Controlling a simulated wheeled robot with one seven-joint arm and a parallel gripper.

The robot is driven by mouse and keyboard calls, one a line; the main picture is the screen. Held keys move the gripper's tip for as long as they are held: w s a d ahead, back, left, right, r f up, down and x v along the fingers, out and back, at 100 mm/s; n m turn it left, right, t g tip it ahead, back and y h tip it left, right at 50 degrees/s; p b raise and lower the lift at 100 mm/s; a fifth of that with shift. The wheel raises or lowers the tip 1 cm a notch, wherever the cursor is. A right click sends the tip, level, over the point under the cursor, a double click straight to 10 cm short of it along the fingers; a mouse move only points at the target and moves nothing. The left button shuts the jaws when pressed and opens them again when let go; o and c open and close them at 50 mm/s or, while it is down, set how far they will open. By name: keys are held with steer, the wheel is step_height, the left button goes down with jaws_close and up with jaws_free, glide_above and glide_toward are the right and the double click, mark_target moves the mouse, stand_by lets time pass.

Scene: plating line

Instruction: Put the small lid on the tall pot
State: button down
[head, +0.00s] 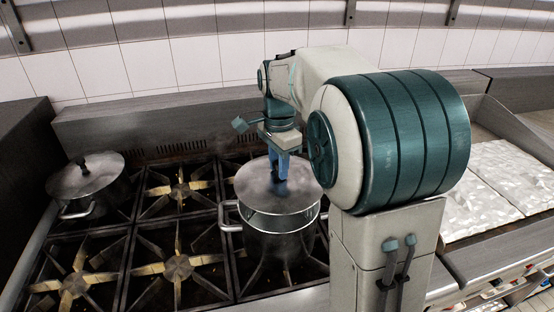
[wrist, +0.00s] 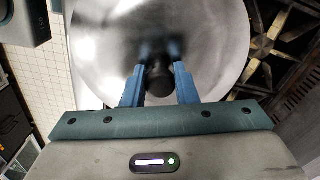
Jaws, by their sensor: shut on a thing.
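My gripper (head: 278,172) is shut on the dark knob of a round steel lid (head: 252,184). In the wrist view, the blue fingers of my gripper (wrist: 160,82) stand on both sides of the black knob (wrist: 158,80), and the lid (wrist: 100,50) fills the middle. The lid is over a steel pot (head: 272,242) with side handles, on the right part of the stove. A strip of the pot's upper part shows below the lid's front edge. I cannot tell whether the lid touches the rim all round.
Another pot (head: 95,207) with a black-knobbed lid (head: 88,174) stands at the far left of the stove. Bare burners (head: 178,267) lie between the two pots. A tiled wall (head: 150,65) is behind. White textured slabs (head: 505,180) lie on the right.

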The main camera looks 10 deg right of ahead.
mark_target(278, 181)
steer(key=shift+f+b, duration=1.9)
steer(key=shift+f, duration=0.75)
steer(key=shift+a, duration=0.1)
steer(key=shift+f, duration=0.35)
steer(key=c, duration=0.6)
jaws_free()
steer(key=shift+r+p, duration=3.25)
steer(key=shift+r, duration=0.75)
